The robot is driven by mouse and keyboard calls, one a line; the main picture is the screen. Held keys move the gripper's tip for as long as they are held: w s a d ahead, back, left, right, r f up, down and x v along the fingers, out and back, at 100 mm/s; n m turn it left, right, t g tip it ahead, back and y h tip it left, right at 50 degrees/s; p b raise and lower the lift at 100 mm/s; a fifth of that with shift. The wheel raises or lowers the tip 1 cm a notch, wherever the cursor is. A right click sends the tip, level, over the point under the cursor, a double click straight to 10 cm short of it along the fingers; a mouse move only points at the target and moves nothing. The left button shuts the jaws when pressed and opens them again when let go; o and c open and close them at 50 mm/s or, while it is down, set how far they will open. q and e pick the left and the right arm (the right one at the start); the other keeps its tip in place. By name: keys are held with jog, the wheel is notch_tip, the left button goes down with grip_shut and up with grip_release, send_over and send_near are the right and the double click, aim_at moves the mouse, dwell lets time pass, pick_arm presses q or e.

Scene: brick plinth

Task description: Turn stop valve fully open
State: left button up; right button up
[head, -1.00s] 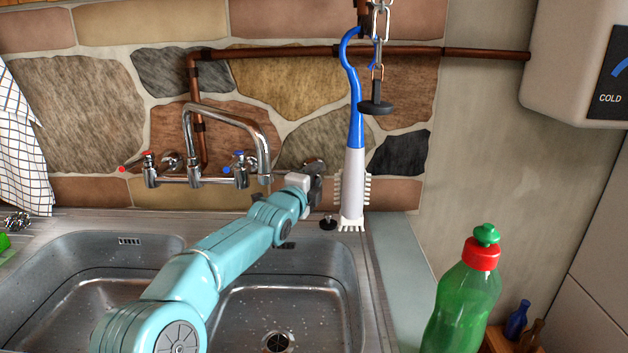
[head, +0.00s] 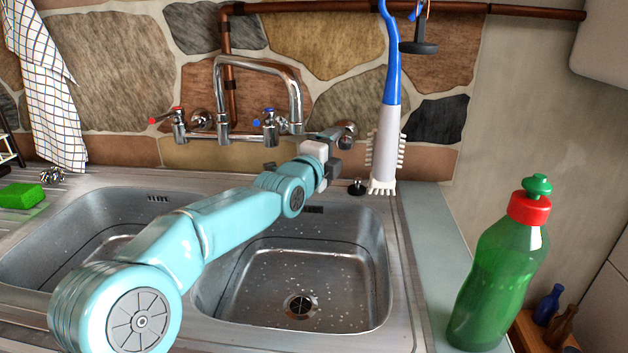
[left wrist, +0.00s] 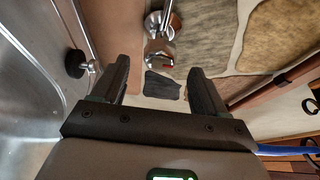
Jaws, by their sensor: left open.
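A chrome wall fitting (head: 347,128), which looks like the stop valve, shows partly behind my left gripper (head: 334,141) in the head view. My right gripper is not in view.
The mixer tap (head: 300,95) stands left of my gripper. A blue-and-white brush (head: 387,135) hangs close on its right. A black plug (head: 357,187) lies below. The double sink (head: 375,270) is under my arm. A green bottle (head: 500,270) stands at right.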

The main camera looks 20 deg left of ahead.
pick_arm(q)
jog(key=s+a+b, duration=0.1)
jog(key=s+a, duration=0.1)
jog(key=s, duration=0.8)
jog(key=shift+s, duration=0.2)
